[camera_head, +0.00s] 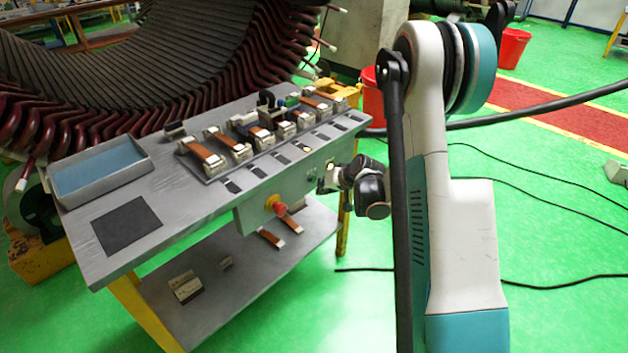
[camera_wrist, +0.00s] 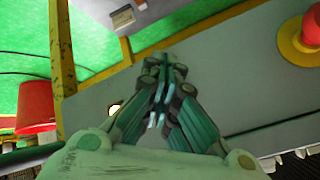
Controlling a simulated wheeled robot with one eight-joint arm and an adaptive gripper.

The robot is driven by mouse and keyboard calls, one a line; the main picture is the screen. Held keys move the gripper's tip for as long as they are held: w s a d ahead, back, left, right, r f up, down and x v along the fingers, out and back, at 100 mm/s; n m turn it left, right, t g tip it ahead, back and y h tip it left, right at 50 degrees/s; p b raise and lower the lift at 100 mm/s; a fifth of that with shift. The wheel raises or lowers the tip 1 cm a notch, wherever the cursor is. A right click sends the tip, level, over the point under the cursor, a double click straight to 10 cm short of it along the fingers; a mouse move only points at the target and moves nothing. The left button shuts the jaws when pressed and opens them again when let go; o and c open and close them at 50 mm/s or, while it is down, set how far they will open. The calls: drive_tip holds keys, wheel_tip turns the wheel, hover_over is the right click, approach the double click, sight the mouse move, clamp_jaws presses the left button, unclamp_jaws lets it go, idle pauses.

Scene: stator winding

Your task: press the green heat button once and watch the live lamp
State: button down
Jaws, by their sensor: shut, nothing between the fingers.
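My gripper (camera_head: 323,184) is shut and empty at the right part of the grey control box (camera_head: 256,218) under the bench top. In the wrist view, its closed fingers (camera_wrist: 159,98) point at the grey panel (camera_wrist: 225,80); I cannot tell whether the tips touch it. The green heat button does not show and may be hidden behind the fingers. A small bright white spot (camera_wrist: 113,109) on the panel, left of the fingers, may be a lit lamp, but it is too small to be sure.
A red mushroom button on a yellow base (camera_head: 276,204) sticks out of the box, left of my gripper. Strapped parts (camera_head: 203,153) stand in a row on the bench top, beside a blue-lined tray (camera_head: 100,168). A lower shelf (camera_head: 235,285) holds loose pieces.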

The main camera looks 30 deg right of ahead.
drive_tip(key=s, duration=0.1)
drive_tip(key=s+d, duration=0.1)
drive_tip(key=s, duration=0.2)
drive_tip(key=shift+s+d, duration=0.35)
idle(0.8)
